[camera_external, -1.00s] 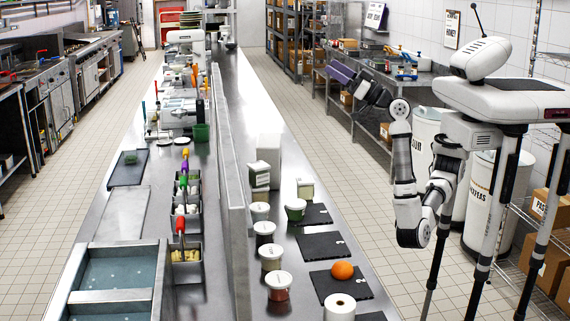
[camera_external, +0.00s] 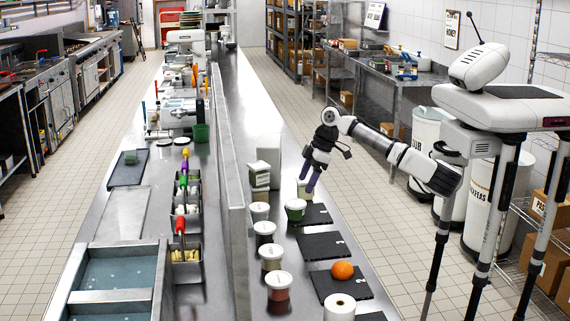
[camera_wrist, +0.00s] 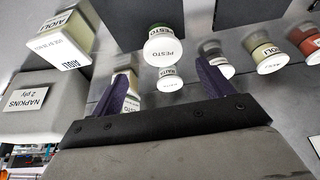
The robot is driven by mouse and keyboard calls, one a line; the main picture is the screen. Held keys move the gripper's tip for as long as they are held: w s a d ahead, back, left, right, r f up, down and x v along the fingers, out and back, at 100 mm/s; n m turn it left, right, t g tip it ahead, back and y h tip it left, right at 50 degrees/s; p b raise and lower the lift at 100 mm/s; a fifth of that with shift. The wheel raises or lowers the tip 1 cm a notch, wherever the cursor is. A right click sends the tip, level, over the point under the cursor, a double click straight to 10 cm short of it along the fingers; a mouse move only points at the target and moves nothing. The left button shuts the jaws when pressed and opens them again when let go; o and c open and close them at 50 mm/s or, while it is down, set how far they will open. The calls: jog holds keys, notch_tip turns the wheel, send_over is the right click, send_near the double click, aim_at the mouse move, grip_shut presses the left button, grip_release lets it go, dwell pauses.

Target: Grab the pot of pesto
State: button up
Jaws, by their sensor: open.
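The pot of pesto (camera_external: 295,210) is a small tub with green contents and a white lid. It stands upright on the right-hand counter, beside a dark slate. In the wrist view, the pesto pot (camera_wrist: 164,47) shows its lid marked PESTO, beyond the fingertips and roughly between them sideways. My gripper (camera_external: 311,184) hangs above the counter with its fingers pointing down, just above and right of the pot in the external view. In the wrist view my gripper (camera_wrist: 158,80) has its two dark purple fingers wide apart. Nothing is held.
A square AIOLI tub (camera_wrist: 62,40) stands near the pesto. A napkin box (camera_wrist: 35,100) is close by. An orange (camera_external: 342,270) and a paper roll (camera_external: 339,307) are nearer. A metal divider (camera_external: 233,190) runs left.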

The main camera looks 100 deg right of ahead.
aim_at(295, 202)
jog(key=x, duration=0.4)
jog(key=shift+w+a+p+x, duration=0.1)
jog(key=shift+p+x, duration=0.1)
jog(key=shift+x, duration=0.65)
jog(key=shift+w+a+p+x, duration=0.1)
jog(key=shift+w+p+x, duration=0.1)
jog(key=shift+x, duration=0.65)
jog(key=shift+w+p+x, duration=0.1)
jog(key=shift+p+x, duration=0.1)
jog(key=shift+x, duration=0.65)
jog(key=shift+r, duration=0.1)
jog(key=c, duration=0.9)
jog(key=shift+c, duration=0.2)
jog(key=shift+r, duration=0.1)
